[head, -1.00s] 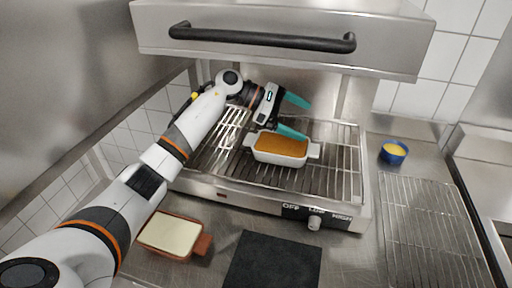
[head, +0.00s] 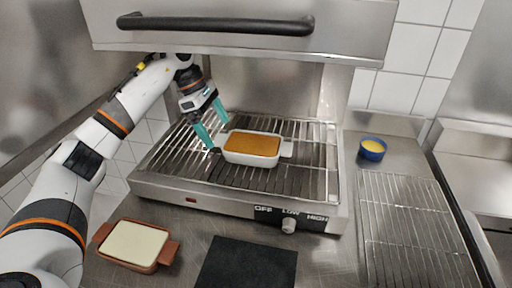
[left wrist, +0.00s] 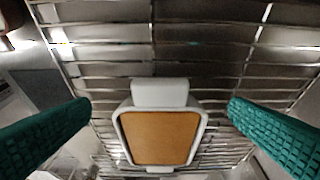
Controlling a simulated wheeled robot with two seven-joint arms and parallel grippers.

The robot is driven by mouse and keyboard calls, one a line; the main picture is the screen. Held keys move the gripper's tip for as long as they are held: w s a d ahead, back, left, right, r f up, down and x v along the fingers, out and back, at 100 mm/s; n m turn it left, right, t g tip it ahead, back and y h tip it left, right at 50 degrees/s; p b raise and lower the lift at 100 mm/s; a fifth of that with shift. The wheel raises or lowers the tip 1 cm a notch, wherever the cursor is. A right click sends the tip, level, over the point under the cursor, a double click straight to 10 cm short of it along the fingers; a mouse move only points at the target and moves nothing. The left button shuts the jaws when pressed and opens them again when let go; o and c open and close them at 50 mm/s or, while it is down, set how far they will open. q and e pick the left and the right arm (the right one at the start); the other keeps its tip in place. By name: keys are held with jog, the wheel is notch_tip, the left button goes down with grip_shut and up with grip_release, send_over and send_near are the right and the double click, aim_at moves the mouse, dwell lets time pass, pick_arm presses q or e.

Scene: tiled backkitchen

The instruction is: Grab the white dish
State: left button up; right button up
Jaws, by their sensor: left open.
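The white dish (head: 251,158) holds an orange-brown filling and stands upright on the grill rack, with a handle at each end. In the left wrist view the dish (left wrist: 161,168) lies ahead, its near handle (left wrist: 160,93) centred between the fingers. My left gripper (head: 217,136) is open at the dish's left end, its teal fingers apart and pointing toward the handle. In the left wrist view the fingers of the left gripper (left wrist: 160,125) flank the dish with gaps on both sides. My right gripper is not in view.
The grill hood with its black handle (head: 215,24) hangs above the rack (head: 310,160). A brown dish with pale filling (head: 136,245), a black mat (head: 247,265), a blue bowl (head: 372,149) and a wire rack (head: 415,225) stand on the counter around the grill.

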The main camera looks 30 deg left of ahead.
aim_at(252, 142)
pick_arm(q)
jog(key=d, duration=0.2)
jog(key=w+d+p, duration=0.1)
jog(key=d, duration=0.2)
jog(key=w+d, duration=0.1)
jog(key=d, duration=0.2)
jog(key=shift+p, duration=0.35)
jog(key=p+x, duration=0.1)
jog(key=x, duration=0.4)
jog(key=c, duration=1.1)
jog(key=shift+r, duration=0.1)
